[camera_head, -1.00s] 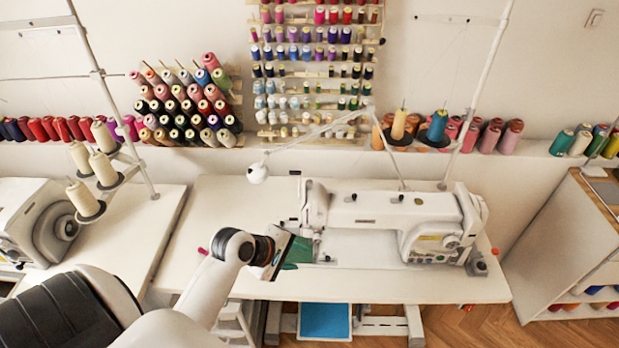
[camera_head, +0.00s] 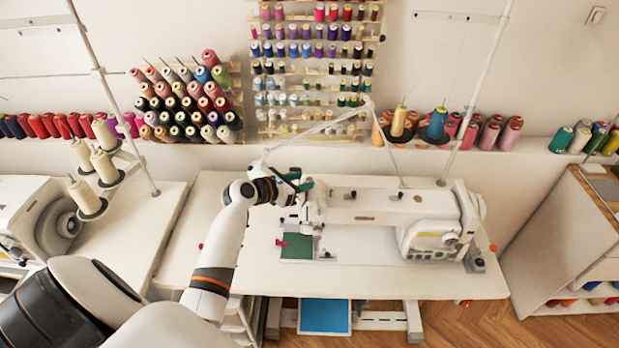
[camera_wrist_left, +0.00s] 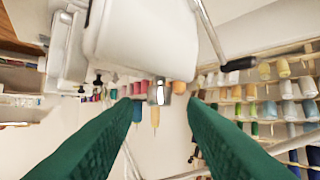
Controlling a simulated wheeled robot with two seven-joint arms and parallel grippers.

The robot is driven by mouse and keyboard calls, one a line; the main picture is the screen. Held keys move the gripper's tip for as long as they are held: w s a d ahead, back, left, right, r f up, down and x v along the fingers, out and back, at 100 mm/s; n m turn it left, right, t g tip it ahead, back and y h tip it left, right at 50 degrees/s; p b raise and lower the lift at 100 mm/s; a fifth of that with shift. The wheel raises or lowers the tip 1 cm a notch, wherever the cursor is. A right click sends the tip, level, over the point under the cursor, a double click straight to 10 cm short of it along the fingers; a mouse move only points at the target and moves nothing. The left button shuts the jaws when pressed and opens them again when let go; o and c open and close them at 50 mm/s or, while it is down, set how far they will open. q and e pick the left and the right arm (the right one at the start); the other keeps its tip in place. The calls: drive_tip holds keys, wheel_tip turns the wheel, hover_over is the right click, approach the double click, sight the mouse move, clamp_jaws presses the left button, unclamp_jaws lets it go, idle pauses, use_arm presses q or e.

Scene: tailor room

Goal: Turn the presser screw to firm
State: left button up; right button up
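The white sewing machine (camera_head: 375,208) stands on the white table, its needle end to the left. My left gripper (camera_head: 298,181) is at the upper left end of the machine head. In the left wrist view its two green fingers (camera_wrist_left: 161,103) are open and spread apart. Between and beyond the fingertips, a small metallic knob (camera_wrist_left: 159,92), which looks like the presser screw, sticks out from the white machine head (camera_wrist_left: 140,45). I see no finger touching it. In the head view the gripper hides the screw. My right gripper is not in view.
A green cloth (camera_head: 297,247) lies by the needle, with a pink item (camera_head: 281,243) at its edge. A thread stand arm (camera_head: 330,124) rises behind the head. Thread racks (camera_head: 315,70) cover the wall. The table's front left (camera_head: 250,275) is clear.

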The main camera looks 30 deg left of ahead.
sight(308, 180)
use_arm(q)
drive_tip(key=shift+x, duration=1.85)
clamp_jaws()
